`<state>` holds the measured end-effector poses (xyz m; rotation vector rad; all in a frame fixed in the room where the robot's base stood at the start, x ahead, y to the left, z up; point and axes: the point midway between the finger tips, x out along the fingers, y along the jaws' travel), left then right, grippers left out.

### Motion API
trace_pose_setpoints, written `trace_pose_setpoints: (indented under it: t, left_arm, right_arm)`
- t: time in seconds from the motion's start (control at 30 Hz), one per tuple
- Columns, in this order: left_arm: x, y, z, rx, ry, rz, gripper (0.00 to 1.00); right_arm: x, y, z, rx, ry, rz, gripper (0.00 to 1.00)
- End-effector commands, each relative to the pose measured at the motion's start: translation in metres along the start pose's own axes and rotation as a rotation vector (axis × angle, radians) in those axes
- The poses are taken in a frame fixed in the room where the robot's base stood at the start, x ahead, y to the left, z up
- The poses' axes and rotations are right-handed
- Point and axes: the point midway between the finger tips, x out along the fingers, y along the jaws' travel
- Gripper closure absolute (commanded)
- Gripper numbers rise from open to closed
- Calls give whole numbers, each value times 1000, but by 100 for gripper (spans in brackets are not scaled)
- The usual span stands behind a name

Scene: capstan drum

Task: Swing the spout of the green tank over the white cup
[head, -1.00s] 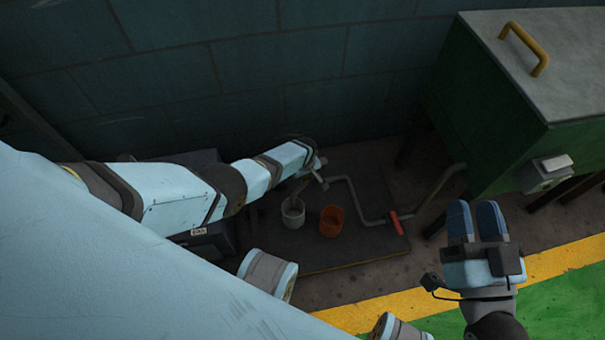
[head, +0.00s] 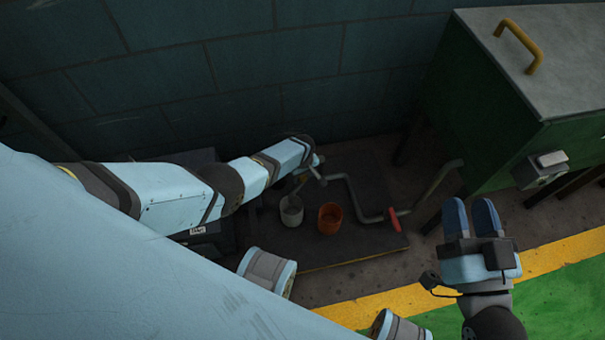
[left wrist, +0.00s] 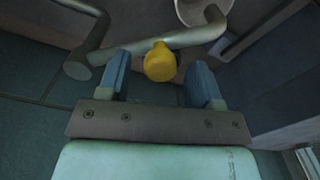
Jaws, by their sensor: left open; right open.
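The green tank (head: 490,125) has a grey pipe (head: 357,204) with a red valve handle (head: 394,219), running left to a spout. My left gripper (head: 317,163) is at the spout's left part, seen small and dark in the head view. In the left wrist view its open fingers (left wrist: 160,80) stand on either side of a yellow knob (left wrist: 160,62) on the grey pipe. The white cup (head: 291,213) stands left of the orange cup (head: 330,218); its rim (left wrist: 188,14) also shows beyond the pipe. The spout end looks close to the white cup; exact alignment is unclear. My right gripper (head: 470,205) is open and empty.
The cups stand on a dark low platform (head: 350,256). A tiled wall (head: 250,70) is close behind. The tank has a yellow lid handle (head: 523,47) and dark legs. Yellow-edged green floor (head: 570,290) lies at the front right.

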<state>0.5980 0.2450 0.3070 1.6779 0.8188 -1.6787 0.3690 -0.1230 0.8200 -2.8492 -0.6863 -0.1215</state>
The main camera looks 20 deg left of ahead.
Motion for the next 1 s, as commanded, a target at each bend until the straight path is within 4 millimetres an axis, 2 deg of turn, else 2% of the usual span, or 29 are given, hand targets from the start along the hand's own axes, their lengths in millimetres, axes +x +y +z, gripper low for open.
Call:
trace_pose_setpoints:
  t: [0.03, 0.27, 0.47, 0.6, 0.7, 1.0]
  left_arm:
    - [-11, 0, 0, 0, 1, 1, 41]
    - [-48, 0, 0, -1, 0, 1, 41]
    - [-80, 0, 0, 0, 1, 0, 41]
    - [-108, -1, 0, -1, 0, 0, 41]
    - [-120, 0, 0, -1, 0, 1, 41]
    - [-131, -1, 0, -1, 0, -1, 41]
  right_arm:
    - [-3, 5, 12, 0, -64, 26, 57]
    - [-23, 29, 54, -33, -317, 117, 57]
    - [-52, 48, 89, -53, -531, 184, 57]
    - [-58, 51, 90, -64, -581, 200, 57]
    - [-59, 52, 91, -70, -594, 205, 57]
    - [-60, 54, 94, -76, -604, 210, 57]
